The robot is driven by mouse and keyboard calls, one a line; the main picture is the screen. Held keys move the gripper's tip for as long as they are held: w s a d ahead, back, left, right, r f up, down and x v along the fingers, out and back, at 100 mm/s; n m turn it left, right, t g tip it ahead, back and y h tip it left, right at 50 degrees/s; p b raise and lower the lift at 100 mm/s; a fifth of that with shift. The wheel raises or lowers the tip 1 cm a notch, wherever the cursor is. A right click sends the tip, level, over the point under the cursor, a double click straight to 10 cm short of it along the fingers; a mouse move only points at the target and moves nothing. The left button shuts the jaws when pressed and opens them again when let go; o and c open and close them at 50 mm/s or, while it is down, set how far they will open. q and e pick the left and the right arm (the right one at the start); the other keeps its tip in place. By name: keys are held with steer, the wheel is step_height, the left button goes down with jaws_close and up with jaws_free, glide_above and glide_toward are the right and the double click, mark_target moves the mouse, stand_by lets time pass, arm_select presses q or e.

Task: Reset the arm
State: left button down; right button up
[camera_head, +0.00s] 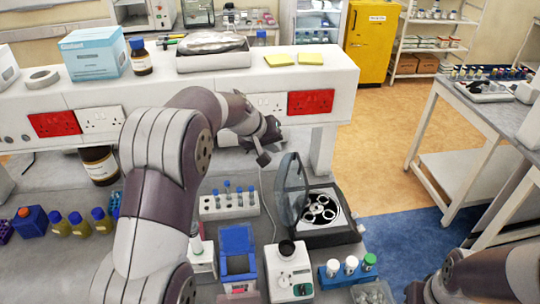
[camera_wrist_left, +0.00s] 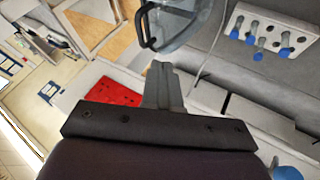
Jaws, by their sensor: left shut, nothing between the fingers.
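My left arm rises from the bottom left in the head view and bends right. My left gripper (camera_head: 264,157) hangs in front of the shelf unit, above the bench and left of the open centrifuge lid. It is shut and empty. Its closed fingers show in the left wrist view (camera_wrist_left: 163,85), apart from everything around them. Part of my right arm (camera_head: 485,278) shows at the bottom right of the head view; its gripper is out of the picture.
An open centrifuge (camera_head: 335,228) with a raised clear lid (camera_head: 291,190) stands close right of the gripper. A white tube rack (camera_head: 245,211) with blue-capped tubes, a blue box (camera_head: 238,262) and a white device (camera_head: 290,272) crowd the bench. Open floor (camera_head: 385,150) lies beyond, right.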

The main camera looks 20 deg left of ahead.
arm_select(q)
step_height(320, 180, up, 6)
steer(key=s+d+r+b, duration=0.1)
steer(key=s+d+b, duration=0.1)
steer(key=s+f+m+g+y+b, duration=0.1)
steer(key=s+f+g, duration=0.1)
steer(key=s+f, duration=0.6)
steer(key=s+f+m+g+y+b, duration=0.1)
steer(key=s+f+b, duration=0.1)
steer(key=s+f, duration=0.6)
steer(key=s+f+m+g+y+b, duration=0.1)
steer(key=s+f+g+b, duration=0.1)
steer(key=s+f, duration=0.6)
steer(key=shift+s+a+f+m+g, duration=0.1)
steer(key=shift+s+f+m+g, duration=0.1)
steer(key=shift+s, duration=0.85)
steer(key=shift+s+a+f+m+g, duration=0.1)
steer(key=shift+s+m, duration=0.1)
steer(key=shift+s, duration=0.8)
steer(key=shift+d+b, duration=0.2)
steer(key=shift+b, duration=0.2)
arm_select(e)
step_height(320, 180, down, 9)
steer(key=shift+w+d+r, duration=0.15)
steer(key=shift+w+d, duration=0.1)
steer(key=shift+d, duration=0.1)
